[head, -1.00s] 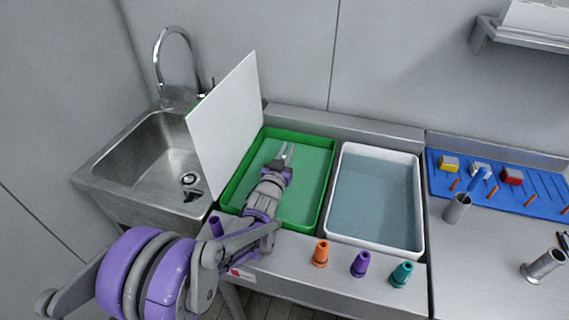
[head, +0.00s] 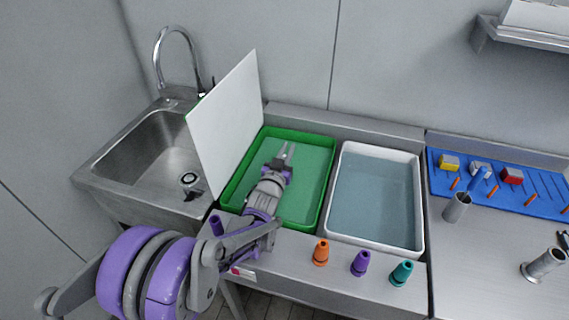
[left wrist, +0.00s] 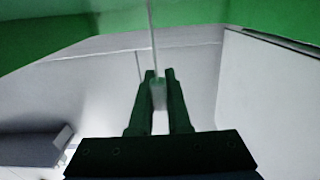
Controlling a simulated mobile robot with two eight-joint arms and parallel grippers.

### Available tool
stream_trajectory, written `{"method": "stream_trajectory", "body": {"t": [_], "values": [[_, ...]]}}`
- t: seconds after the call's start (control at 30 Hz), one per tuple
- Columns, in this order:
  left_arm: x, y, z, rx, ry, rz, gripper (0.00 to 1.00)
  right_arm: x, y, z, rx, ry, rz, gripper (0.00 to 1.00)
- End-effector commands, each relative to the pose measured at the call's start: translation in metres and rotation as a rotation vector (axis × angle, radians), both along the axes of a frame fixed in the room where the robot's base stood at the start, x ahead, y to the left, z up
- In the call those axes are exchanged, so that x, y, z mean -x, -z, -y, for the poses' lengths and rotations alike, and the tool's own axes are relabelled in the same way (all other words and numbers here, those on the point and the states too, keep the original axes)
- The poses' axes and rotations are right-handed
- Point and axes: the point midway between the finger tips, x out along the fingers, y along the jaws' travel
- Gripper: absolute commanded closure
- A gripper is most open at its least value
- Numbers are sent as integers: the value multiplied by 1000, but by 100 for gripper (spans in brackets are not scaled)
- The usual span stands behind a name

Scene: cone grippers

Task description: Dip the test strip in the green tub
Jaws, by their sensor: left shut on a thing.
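The green tub (head: 325,190) stands in the counter, holding a greenish, see-through liquid. My left gripper (head: 287,150) reaches over the tub from the front, its fingertips above the tub's far half. In the left wrist view the gripper (left wrist: 158,85) is shut on the thin, pale test strip (left wrist: 153,35), which runs away from between the fingers. The strip is too small to make out in the head view. I cannot tell whether its end touches the liquid. My right gripper is not in view.
A white panel (head: 225,125) stands tilted at the tub's left, beside the steel sink (head: 135,150). A white tray (head: 418,200) of bluish liquid is to the right. Orange (head: 321,253), purple (head: 361,263) and teal (head: 401,273) cone grips line the front edge. A blue board (head: 440,185) lies farther right.

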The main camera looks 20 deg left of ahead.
Motion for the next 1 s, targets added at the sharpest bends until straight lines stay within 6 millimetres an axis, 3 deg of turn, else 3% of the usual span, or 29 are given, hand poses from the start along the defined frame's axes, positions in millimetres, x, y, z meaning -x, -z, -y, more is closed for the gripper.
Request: {"method": "stream_trajectory", "body": {"t": [1.0], "values": [[0, -80, 0, 0, 0, 1, 100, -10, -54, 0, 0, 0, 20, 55]]}}
